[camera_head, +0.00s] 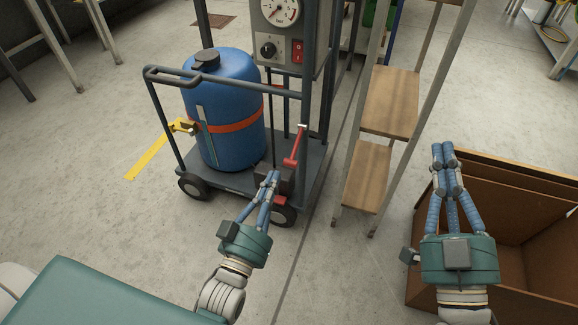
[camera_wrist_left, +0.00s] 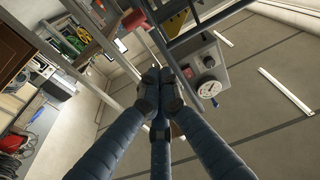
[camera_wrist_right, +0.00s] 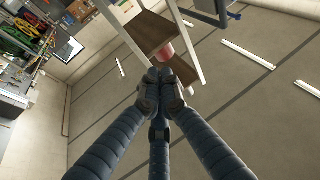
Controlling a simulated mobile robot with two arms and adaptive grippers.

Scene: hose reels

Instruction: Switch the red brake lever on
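The red brake lever (camera_head: 295,148) stands tilted at the near right corner of the wheeled cart (camera_head: 240,190). Its top leans right, beside the cart's upright post. My left gripper (camera_head: 271,178) is just left of and below the lever, apart from it as far as I can see. Its fingers are closed together with nothing between them; they also fill the middle of the left wrist view (camera_wrist_left: 161,75). My right gripper (camera_head: 443,150) is far to the right, over the brown box, fingers together and empty; they also show in the right wrist view (camera_wrist_right: 160,78).
The cart carries a blue tank (camera_head: 222,105) with an orange band and a control panel (camera_head: 285,35) with gauge, knob and red switch. A shelf rack (camera_head: 390,100) stands right of the cart. A large open brown box (camera_head: 520,200) lies under my right gripper. Floor left is mostly clear.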

